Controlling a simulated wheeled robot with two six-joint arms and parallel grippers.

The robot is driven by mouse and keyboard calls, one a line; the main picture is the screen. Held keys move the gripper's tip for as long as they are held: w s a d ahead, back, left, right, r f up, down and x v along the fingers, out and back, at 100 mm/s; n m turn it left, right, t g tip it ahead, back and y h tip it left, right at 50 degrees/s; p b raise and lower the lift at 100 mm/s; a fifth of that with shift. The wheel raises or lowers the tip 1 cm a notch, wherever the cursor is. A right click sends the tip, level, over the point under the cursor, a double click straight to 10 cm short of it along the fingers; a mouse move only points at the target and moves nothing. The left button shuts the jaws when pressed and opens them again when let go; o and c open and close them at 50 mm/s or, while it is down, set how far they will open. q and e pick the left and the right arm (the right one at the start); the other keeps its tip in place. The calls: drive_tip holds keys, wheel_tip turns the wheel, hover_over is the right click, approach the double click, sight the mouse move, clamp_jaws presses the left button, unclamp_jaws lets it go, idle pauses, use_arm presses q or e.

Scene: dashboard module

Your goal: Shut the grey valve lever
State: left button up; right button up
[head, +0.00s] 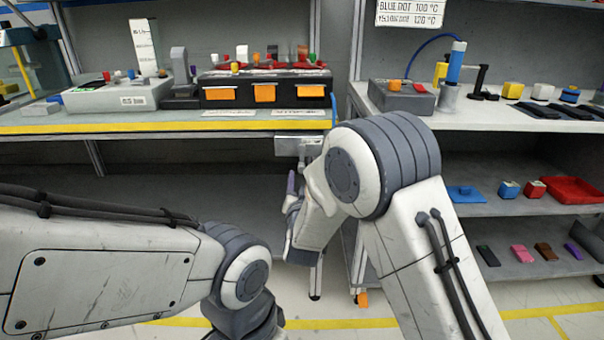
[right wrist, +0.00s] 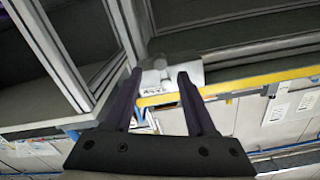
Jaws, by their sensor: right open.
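A light grey fitting, seemingly the valve with its lever (head: 298,146), is mounted at the front edge of the left bench, low and near the bench's right end. My right arm partly hides the area below it. My right gripper (head: 291,192) is just below and in front of the fitting, with dark purple fingers pointing up. In the right wrist view the fingers (right wrist: 160,76) are apart and the grey fitting (right wrist: 188,70) lies at and just beyond their tips. I cannot tell the lever's angle or whether a finger touches it. My left gripper is out of view.
The left bench (head: 40,128) has a yellow front edge and carries a black box with orange labels (head: 265,90). The right shelf unit (head: 490,118) holds a blue cylinder (head: 456,62) and small blocks.

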sight(302, 170)
drive_tip(key=w, duration=0.6)
drive_tip(key=shift+b, duration=0.3)
clamp_jaws()
